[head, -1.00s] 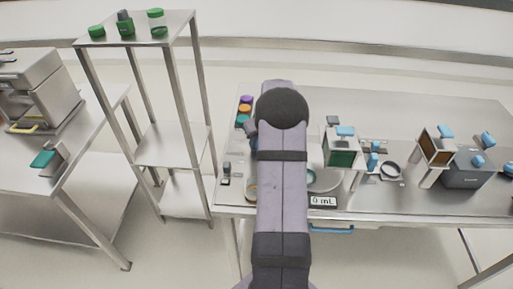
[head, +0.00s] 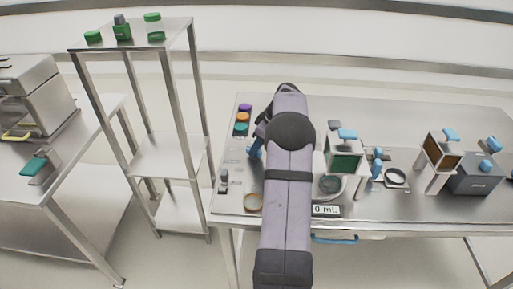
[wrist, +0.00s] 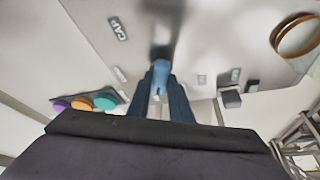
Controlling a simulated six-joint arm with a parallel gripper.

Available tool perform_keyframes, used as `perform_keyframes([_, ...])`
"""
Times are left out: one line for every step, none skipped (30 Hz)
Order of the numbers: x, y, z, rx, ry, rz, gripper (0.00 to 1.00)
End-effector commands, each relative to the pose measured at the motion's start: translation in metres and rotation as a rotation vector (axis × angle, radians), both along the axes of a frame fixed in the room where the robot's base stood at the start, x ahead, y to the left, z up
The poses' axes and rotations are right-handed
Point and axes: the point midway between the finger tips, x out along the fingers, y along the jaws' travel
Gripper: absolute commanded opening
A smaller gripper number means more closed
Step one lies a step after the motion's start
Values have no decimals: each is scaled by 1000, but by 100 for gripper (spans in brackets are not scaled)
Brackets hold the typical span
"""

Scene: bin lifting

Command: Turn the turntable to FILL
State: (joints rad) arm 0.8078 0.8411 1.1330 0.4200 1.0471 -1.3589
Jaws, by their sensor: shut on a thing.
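My gripper (wrist: 160,90) is shut on a blue handle (wrist: 161,70), which shows between the dark fingers in the wrist view. The handle joins a blurred grey part above it; I cannot make out the turntable's full outline. A label reading CAP (wrist: 118,28) lies on the grey surface to the upper left. Another label (wrist: 202,78) is too small to read, and I see no legible FILL mark. In the head view my arm covers most of this spot, and a bit of blue (head: 254,149) shows at its left side.
Purple, orange and teal discs (head: 241,117) line the table's left end. Right of my arm stand a dispenser (head: 346,162), a 0 mL display (head: 326,210) and a grey box (head: 477,180).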

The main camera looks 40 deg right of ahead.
Motion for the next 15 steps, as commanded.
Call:
perform_keyframes([-1,0,0,-1,2,5,0])
perform_keyframes([-1,0,0,0,2,7,0])
perform_keyframes([-1,0,0,0,2,7,0])
perform_keyframes([-1,0,0,-1,2,8,0])
perform_keyframes([-1,0,0,-1,2,8,0])
perform_keyframes([-1,0,0,-1,2,8,0])
perform_keyframes([-1,0,0,-1,2,8,0])
perform_keyframes([-1,0,0,-2,3,7,0])
perform_keyframes([-1,0,0,-2,3,7,0])
perform_keyframes([-1,0,0,-2,3,7,0])
perform_keyframes([-1,0,0,-2,3,7,23])
perform_keyframes([-1,0,0,-1,3,6,33])
perform_keyframes([-1,0,0,-1,3,6,38])
perform_keyframes([-1,0,0,-1,2,6,38])
perform_keyframes([-1,0,0,-1,2,5,38])
